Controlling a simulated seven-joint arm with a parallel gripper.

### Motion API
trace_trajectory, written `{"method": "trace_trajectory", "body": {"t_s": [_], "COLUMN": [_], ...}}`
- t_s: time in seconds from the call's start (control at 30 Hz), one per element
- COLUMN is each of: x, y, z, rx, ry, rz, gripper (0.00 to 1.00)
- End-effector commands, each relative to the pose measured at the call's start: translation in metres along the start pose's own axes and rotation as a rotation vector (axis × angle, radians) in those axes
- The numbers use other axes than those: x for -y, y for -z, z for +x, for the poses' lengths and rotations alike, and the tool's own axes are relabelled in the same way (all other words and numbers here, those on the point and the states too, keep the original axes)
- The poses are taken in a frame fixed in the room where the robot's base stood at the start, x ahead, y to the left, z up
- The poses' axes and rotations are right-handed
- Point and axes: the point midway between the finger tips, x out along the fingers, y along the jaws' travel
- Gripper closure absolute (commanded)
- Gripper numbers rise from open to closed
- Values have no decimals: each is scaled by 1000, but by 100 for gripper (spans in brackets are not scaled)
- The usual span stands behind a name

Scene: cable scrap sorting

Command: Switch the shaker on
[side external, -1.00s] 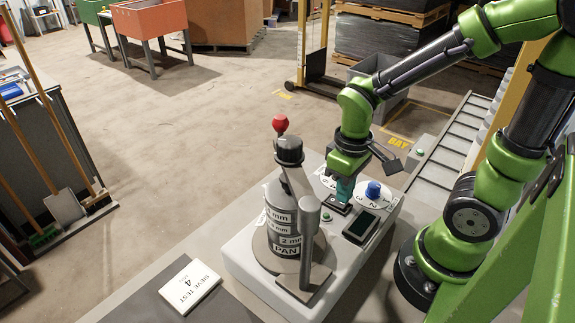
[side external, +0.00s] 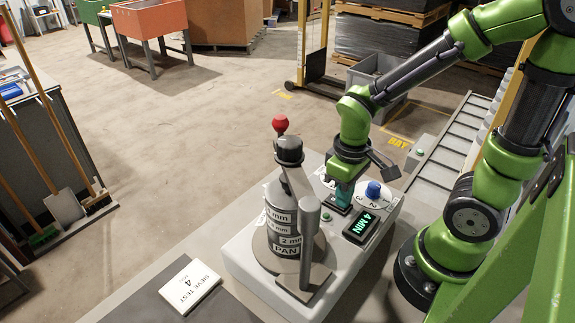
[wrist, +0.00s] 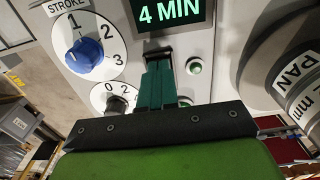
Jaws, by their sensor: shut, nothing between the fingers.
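My gripper (side external: 340,201) is shut and empty, fingertips down at a dark switch plate on the panel. In the wrist view the green fingers (wrist: 158,68) hide most of that switch, so its position and any contact cannot be told. A blue STROKE knob (wrist: 84,55) and a green round button (wrist: 194,66) lie beside the fingers.
A white card reading SIEVE TEST 4 (side external: 188,287) lies on the dark bench surface. The clamp post with its red ball knob (side external: 280,124) stands left of my gripper. A roller conveyor (side external: 445,145) runs behind at the right.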

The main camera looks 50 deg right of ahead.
Motion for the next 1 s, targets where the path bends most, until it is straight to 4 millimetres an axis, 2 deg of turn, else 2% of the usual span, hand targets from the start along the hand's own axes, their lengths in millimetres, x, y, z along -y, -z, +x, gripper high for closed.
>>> {"method": "trace_trajectory", "body": {"t_s": [0.17, 0.8, 1.0], "x": [0, 0, 0], "y": [1, 1, 0], "z": [-7, -59, -70], "rx": [-4, -3, -2], "ry": [0, 0, 0], "rz": [0, 0, 0], "gripper": [100, 100, 100]}}
